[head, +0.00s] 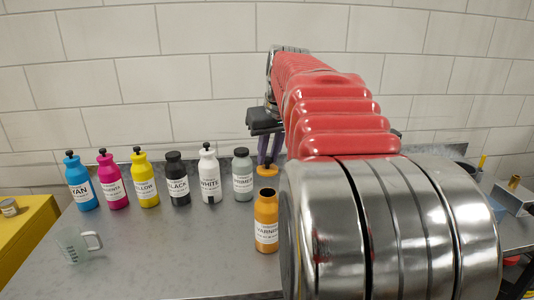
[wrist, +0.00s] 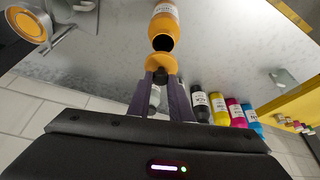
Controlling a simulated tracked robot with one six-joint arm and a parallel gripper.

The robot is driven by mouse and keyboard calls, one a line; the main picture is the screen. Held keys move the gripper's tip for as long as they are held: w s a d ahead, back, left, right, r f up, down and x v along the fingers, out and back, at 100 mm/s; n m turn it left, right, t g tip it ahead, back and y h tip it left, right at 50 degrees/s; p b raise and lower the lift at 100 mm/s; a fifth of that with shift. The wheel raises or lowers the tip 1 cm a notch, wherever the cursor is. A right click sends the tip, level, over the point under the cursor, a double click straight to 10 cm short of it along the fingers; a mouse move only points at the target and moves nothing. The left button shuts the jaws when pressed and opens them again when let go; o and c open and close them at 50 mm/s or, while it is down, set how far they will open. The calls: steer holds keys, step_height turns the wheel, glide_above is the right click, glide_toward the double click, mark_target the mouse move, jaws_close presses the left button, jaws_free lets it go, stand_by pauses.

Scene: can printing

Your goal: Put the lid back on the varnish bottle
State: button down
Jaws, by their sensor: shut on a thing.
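The orange varnish bottle (head: 266,225) stands upright on the grey table, its dark mouth open. It also shows at the top of the wrist view (wrist: 166,22), with the open mouth facing the lid. The orange lid (head: 267,171) is above the bottle in the head view, apart from it. In the wrist view the lid (wrist: 161,61) sits at the fingertips, close to the mouth. My gripper (wrist: 161,80) is shut on the lid's dark knob. In the head view my gripper (head: 269,155) is partly hidden behind my arm.
A grey bottle (head: 242,178) and a white bottle (head: 209,177) stand left of the varnish, in a row with black, yellow, magenta and cyan bottles. A clear measuring jug (head: 76,244) stands at front left. The table front between jug and varnish is clear.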

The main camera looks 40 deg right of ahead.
mark_target(269, 170)
steer(key=shift+f, duration=0.1)
steer(key=shift+s+f, duration=0.15)
steer(key=shift+f, duration=2.95)
steer(key=shift+f, duration=0.1)
stand_by(0.4)
steer(key=c, duration=1.5)
jaws_free()
steer(key=shift+c, duration=0.2)
steer(key=shift+o, duration=0.3)
steer(key=o, duration=0.4)
steer(key=shift+o, duration=0.2)
